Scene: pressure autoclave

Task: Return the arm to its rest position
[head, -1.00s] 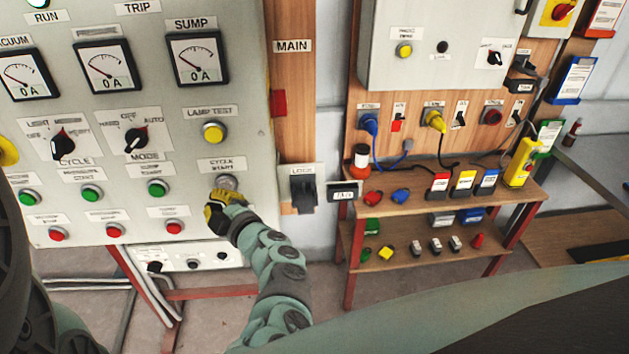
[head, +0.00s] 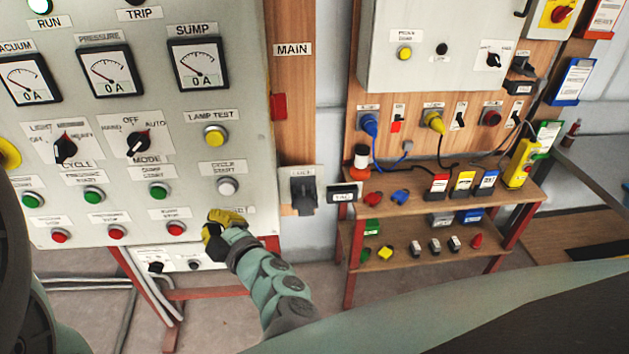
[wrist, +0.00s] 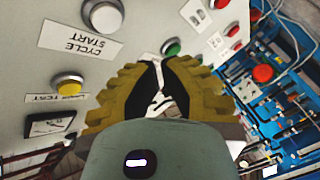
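My gripper (head: 209,226), with yellow and black fingers, is in front of the lower part of the grey control panel (head: 255,120), below the white CYCLE START button (head: 228,187). It is apart from that button. In the wrist view my gripper (wrist: 159,62) has its fingertips drawn together, with nothing held between them. The CYCLE START button (wrist: 103,15) shows at the top left there, its label upside down. My arm is still stretched out towards the panel.
A red stop button (head: 176,228) is left of my gripper. A small switch box (head: 180,262) hangs below the panel. A grey lock switch (head: 303,190) is to the right. A wooden shelf (head: 440,200) with small parts stands further right.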

